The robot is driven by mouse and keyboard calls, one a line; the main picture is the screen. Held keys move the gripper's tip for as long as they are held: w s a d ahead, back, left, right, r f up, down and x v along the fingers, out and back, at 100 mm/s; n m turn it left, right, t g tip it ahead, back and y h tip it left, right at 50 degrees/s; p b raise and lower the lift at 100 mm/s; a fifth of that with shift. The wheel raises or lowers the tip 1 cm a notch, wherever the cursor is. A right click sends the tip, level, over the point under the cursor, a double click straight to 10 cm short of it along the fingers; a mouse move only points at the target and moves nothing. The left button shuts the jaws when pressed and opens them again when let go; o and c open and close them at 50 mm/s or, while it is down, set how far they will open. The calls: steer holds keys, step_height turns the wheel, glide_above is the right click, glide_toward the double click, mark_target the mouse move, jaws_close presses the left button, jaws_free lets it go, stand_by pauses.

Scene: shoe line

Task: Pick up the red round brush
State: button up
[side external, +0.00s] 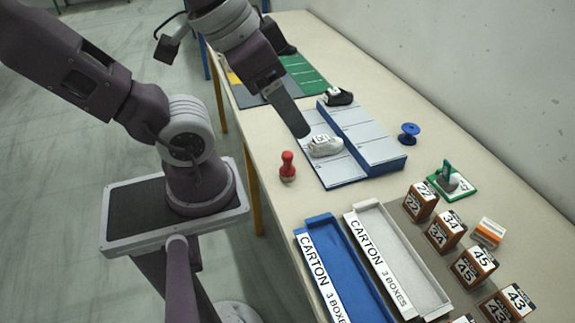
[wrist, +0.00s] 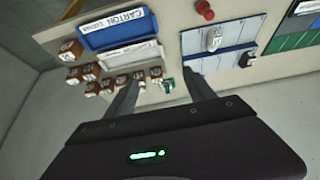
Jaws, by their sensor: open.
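The red round brush (side external: 287,168) stands upright on the table near its front edge, left of the blue carton tray. In the wrist view the red brush (wrist: 205,10) is at the top edge, partly cut off. My gripper (side external: 300,132) hangs above the table, up and slightly right of the brush in the side view, clear of it. In the wrist view my gripper (wrist: 160,92) shows its two fingers apart with nothing between them.
A blue-and-white stepped board (side external: 385,155) carries a white shoe (side external: 325,146) and a black-and-white shoe (side external: 338,96). A blue spool (side external: 409,133), a green stand (side external: 452,184), numbered boxes (side external: 446,230), a blue carton tray (side external: 365,285) and a white carton tray (side external: 415,265) stand nearby.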

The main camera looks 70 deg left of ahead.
steer(key=shift+c, duration=1.4)
steer(key=m+g+y, duration=0.5)
steer(key=m+g, duration=0.2)
steer(key=g, duration=0.1)
glide_toward(290, 161)
steer(key=s+d+r, duration=0.4)
steer(key=d+r, duration=0.2)
steer(key=r, duration=0.1)
steer(key=a+f+m+y, duration=0.1)
steer(key=f+m+y, duration=0.1)
steer(key=f, duration=0.2)
steer(key=w+a+f+m+y, duration=0.1)
steer(key=a+f+m+y, duration=0.1)
steer(key=f+m+y, duration=0.1)
steer(key=w+a+f+m+y, duration=0.1)
steer(key=a+f+m+y, duration=0.1)
steer(key=f, duration=0.3)
steer(key=shift+w+a+f+m, duration=0.15)
steer(key=shift+w+a+m, duration=0.1)
steer(key=shift+m, duration=0.45)
steer(key=shift+a+f+y, duration=0.25)
steer(key=shift+a+y, duration=0.05)
steer(key=x, duration=0.6)
steer(key=shift+w+a+f, duration=0.15)
steer(key=shift+f, duration=0.4)
jaws_close()
